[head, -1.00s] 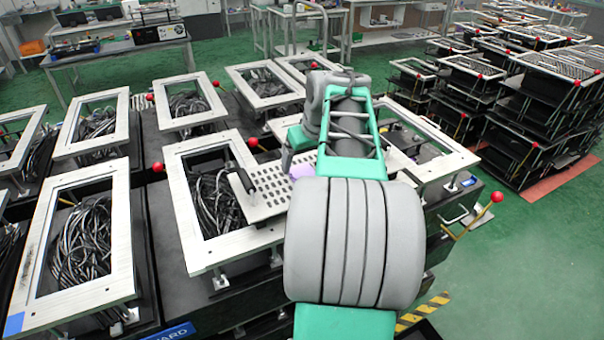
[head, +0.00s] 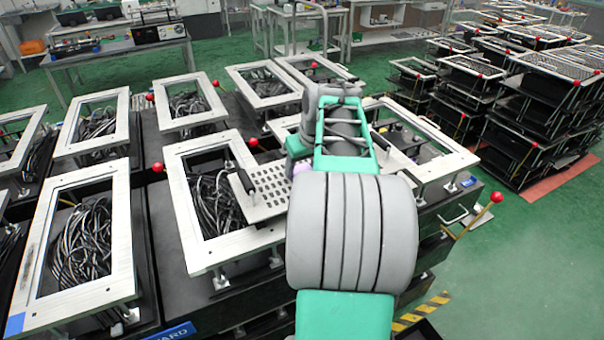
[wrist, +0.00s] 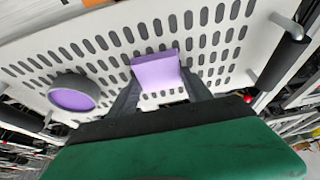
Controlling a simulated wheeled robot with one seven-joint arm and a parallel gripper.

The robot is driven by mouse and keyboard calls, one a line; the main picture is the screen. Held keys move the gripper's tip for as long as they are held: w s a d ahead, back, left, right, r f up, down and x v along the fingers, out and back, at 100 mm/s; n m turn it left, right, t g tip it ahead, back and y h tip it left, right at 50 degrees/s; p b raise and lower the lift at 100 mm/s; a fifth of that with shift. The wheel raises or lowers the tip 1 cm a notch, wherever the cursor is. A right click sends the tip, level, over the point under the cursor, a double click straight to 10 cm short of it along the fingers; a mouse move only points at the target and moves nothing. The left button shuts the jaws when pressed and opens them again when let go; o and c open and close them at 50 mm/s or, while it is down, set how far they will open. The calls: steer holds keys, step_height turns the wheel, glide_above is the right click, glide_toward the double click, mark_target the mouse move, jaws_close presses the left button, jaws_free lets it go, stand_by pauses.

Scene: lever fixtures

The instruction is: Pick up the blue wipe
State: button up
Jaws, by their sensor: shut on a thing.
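A lavender, block-like piece (wrist: 156,73) is the thing nearest to a blue wipe; it looks more purple than blue. In the wrist view it sits between the two dark fingers of my gripper (wrist: 160,88), which is shut on it. Behind it is a white perforated plate (wrist: 215,45) with oblong slots. I cannot tell whether the piece touches the plate. In the head view the plate (head: 262,197) shows left of my arm, which hides my gripper. A small lavender patch (head: 301,168) shows beside my arm there; I cannot tell which thing it is.
A round grey holder (wrist: 73,93) with a lavender top is on the plate, left of my gripper. A black handle (wrist: 285,62) stands at its right. Metal frames with cables (head: 215,200) and red-knobbed levers (head: 496,197) surround it. Green floor (head: 540,260) is clear at right.

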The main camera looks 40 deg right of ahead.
steer(key=c, duration=0.4)
steer(key=shift+r, duration=0.55)
steer(key=shift+c, duration=0.2)
steer(key=s+a+r, duration=0.8)
steer(key=s+r, duration=0.3)
steer(key=r, duration=0.1)
steer(key=shift+s, duration=0.3)
steer(key=o, duration=0.9)
steer(key=c, duration=0.7)
